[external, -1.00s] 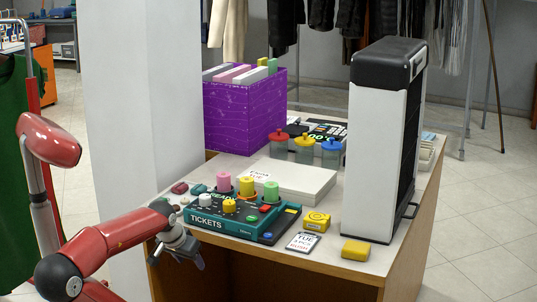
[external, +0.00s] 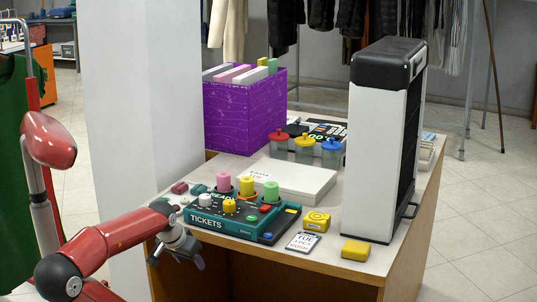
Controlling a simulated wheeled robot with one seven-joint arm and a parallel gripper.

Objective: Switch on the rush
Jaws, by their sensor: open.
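A teal and black ticket machine (external: 228,226) marked TICKETS sits at the front left of the counter. On its top are a white knob (external: 205,200), a yellow knob (external: 229,206), a red button (external: 265,209) and a small green button (external: 252,218). A blue button (external: 267,236) sits at its right front. Which control is the rush one is too small to read. A card (external: 303,242) with red lettering at its foot lies to the right of the machine. My gripper (external: 187,251) is open and empty, just off the machine's left front corner, apart from the controls.
Pink, yellow and green cylinders (external: 246,187) stand at the machine's back. A flat pale box (external: 290,181) lies behind it. Yellow blocks (external: 356,250) and a tall white and black unit (external: 380,140) are to the right. A white pillar (external: 140,110) stands left of the counter.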

